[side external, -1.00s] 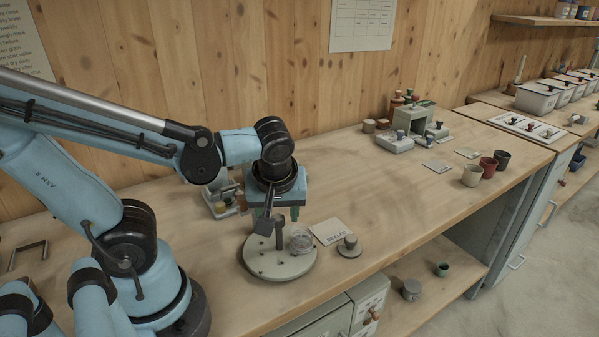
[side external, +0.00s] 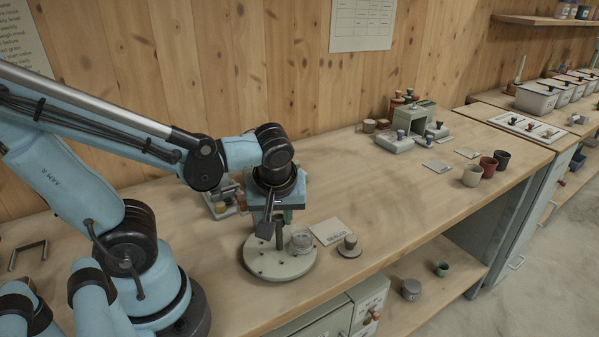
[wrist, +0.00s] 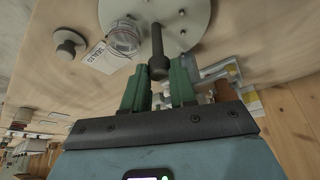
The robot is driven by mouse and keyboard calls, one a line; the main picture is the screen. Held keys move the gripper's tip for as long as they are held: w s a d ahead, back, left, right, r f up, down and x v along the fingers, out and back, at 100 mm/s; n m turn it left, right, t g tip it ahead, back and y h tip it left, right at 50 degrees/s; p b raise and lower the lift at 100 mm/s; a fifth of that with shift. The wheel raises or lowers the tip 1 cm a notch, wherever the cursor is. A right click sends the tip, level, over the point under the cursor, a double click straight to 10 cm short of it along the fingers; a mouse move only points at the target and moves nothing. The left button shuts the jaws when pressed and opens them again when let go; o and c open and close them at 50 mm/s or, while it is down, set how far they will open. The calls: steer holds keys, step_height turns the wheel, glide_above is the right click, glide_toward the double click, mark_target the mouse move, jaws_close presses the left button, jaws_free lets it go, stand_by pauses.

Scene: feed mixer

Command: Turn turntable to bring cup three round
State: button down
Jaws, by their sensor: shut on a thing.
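The turntable (side external: 266,262) is a pale grey round disc with small dark dots, lying on the bench near its front edge. It also shows at the top of the wrist view (wrist: 192,14). A dark upright post (wrist: 157,45) with a thicker knob end rises from it. One clear round cup (side external: 302,241) sits on the disc, right of the post; in the wrist view the cup (wrist: 124,36) is left of the post. I cannot read a number on it. My gripper (wrist: 159,72) points down with its green fingers shut on the post's knob. The arm hides the far side of the disc.
A card marked SEALED (side external: 329,231) and a grey knobbed disc (side external: 348,246) lie right of the turntable. A small tray with jars (side external: 222,203) stands behind my gripper. Several cups (side external: 471,176) and a grey block fixture (side external: 411,121) are farther right. The middle bench is clear.

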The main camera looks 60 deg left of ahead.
steer(key=shift+n+g, duration=0.3)
steer(key=shift+n, duration=0.4)
steer(key=shift+w+n+g+y, duration=0.15)
steer(key=shift+n+g, duration=0.4)
steer(key=shift+n, duration=0.85)
steer(key=shift+w+n+g+y, duration=0.15)
steer(key=shift+n+g, duration=0.4)
steer(key=shift+n, duration=0.85)
steer(key=shift+n+g+h, duration=0.25)
steer(key=shift+n+g, duration=0.25)
steer(key=shift+n, duration=1)
steer(key=shift+n+g+h, duration=0.25)
steer(key=shift+n+g, duration=0.25)
steer(key=shift+n, duration=1.6)
steer(key=c, duration=0.9)
jaws_free()
steer(key=shift+g, duration=0.3)
steer(key=v, duration=1.2)
steer(key=shift+a+r, duration=0.1)
steer(key=shift+a, duration=0.05)
